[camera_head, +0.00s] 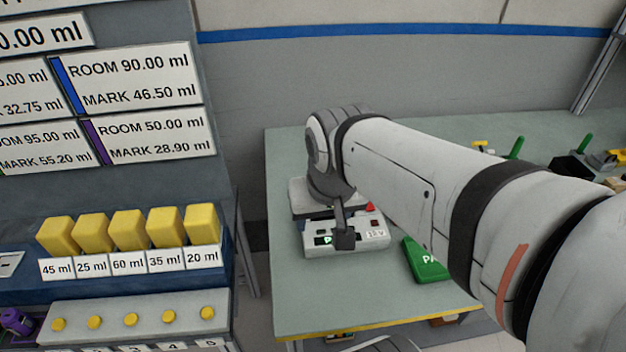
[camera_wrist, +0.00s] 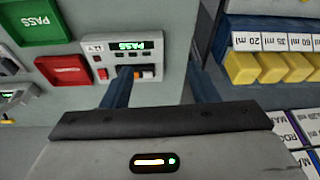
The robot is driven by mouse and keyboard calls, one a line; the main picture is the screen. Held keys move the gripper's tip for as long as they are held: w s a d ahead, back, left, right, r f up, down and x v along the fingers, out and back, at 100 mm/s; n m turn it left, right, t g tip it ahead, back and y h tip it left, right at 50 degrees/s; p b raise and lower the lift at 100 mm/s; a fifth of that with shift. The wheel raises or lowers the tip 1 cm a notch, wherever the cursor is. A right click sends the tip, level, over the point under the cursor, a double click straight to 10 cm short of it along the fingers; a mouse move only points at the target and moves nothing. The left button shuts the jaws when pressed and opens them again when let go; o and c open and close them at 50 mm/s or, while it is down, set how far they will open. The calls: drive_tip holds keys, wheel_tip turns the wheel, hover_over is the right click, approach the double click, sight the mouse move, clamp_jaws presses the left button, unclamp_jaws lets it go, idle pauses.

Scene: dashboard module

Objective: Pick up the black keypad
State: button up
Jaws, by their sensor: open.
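I cannot make out a black keypad for certain in either view. My gripper (camera_head: 344,238) is at the white test unit (camera_head: 372,240) on the table, and hides part of its front. In the wrist view my gripper (camera_wrist: 160,72) is open, with its two dark blue fingers apart and nothing seen held between them. The test unit (camera_wrist: 101,58) shows a lit green PASS display there. An orange and a white piece sit in its lower slot near the left finger. A black block (camera_head: 571,168) stands at the right of the table, partly hidden; I cannot tell what it is.
A green PASS tray (camera_head: 425,262) lies right of the unit, partly behind my arm; a red tray (camera_wrist: 64,71) shows in the wrist view. A rack with yellow blocks (camera_head: 128,229) and ml labels stands at the left, past a gap. The table's front left (camera_head: 300,295) is clear.

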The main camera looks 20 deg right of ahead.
drive_tip(key=shift+o, duration=0.8)
drive_tip(key=w+d+f+m+g+b, duration=0.1)
drive_tip(key=w+d+f+m+b, duration=0.1)
drive_tip(key=w+m, duration=0.3)
drive_tip(key=w+d+f+m+b, duration=0.3)
drive_tip(key=w+f+m+b, duration=0.1)
drive_tip(key=w, duration=0.3)
drive_tip(key=shift+m+g+b, duration=0.4)
drive_tip(key=shift+m+b, duration=0.1)
drive_tip(key=shift+m, duration=0.2)
drive_tip(key=w+d+f+m+b, duration=0.1)
drive_tip(key=w+d+f+m, duration=0.1)
drive_tip(key=w+d+f+m+g+b, duration=0.1)
drive_tip(key=w+d+f+m, duration=0.1)
drive_tip(key=w+m, duration=0.1)
drive_tip(key=w+d+f+m+b, duration=0.2)
drive_tip(key=w+m, duration=0.1)
drive_tip(key=shift+f, duration=0.25)
drive_tip(key=shift+d+f, duration=0.1)
drive_tip(key=shift+f, duration=0.2)
drive_tip(key=f, duration=0.7)
drive_tip(key=shift+s+a, duration=0.1)
drive_tip(key=shift+a, duration=0.25)
drive_tip(key=c, duration=1.1)
drive_tip(key=shift+c, duration=0.2)
